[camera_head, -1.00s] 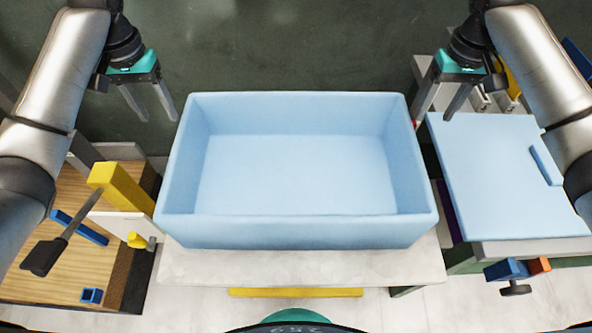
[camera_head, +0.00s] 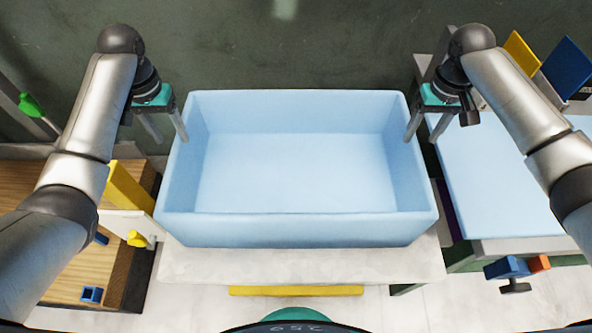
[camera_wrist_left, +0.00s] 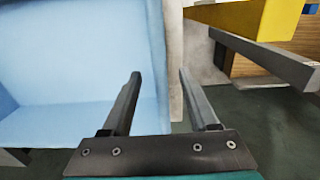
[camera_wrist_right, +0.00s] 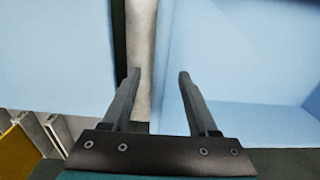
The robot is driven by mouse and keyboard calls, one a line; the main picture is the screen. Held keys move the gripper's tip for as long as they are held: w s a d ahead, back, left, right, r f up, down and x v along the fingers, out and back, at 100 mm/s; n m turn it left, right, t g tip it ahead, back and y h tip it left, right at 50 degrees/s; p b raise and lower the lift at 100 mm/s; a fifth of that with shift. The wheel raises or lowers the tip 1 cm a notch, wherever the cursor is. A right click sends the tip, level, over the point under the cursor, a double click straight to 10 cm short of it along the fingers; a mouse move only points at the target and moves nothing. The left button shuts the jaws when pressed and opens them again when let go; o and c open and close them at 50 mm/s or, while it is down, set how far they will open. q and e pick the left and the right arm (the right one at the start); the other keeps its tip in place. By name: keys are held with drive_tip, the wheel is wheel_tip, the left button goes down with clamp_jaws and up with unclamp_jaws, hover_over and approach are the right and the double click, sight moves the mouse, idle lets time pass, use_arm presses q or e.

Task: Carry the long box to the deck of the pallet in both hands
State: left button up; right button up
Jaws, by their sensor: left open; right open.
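The long box (camera_head: 300,229) is light blue, open at the top and empty. It sits level on a pale grey stand (camera_head: 300,266). My left gripper (camera_head: 170,139) is open at the box's far left corner. In the left wrist view the left wall (camera_wrist_left: 156,60) lies between its fingers (camera_wrist_left: 158,85). My right gripper (camera_head: 421,138) is open at the far right corner. In the right wrist view the right wall (camera_wrist_right: 164,60) shows between its fingers (camera_wrist_right: 158,82). I cannot tell whether any finger touches a wall. I cannot make out a pallet.
A wooden bench (camera_head: 60,275) with a yellow block (camera_head: 130,190) stands close on the left. A table with a light blue panel (camera_head: 500,190) stands close on the right, with blue and orange parts (camera_head: 507,268) at its front. A dark green surface (camera_head: 300,50) lies beyond the box.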

sight(181, 154)
use_arm(q)
wheel_tip(181, 154, down, 8)
drive_tip(key=shift+r, duration=0.15)
use_arm(e)
wheel_tip(181, 154, down, 8)
drive_tip(key=shift+r, duration=0.15)
use_arm(q)
clamp_jaws()
use_arm(e)
clamp_jaws()
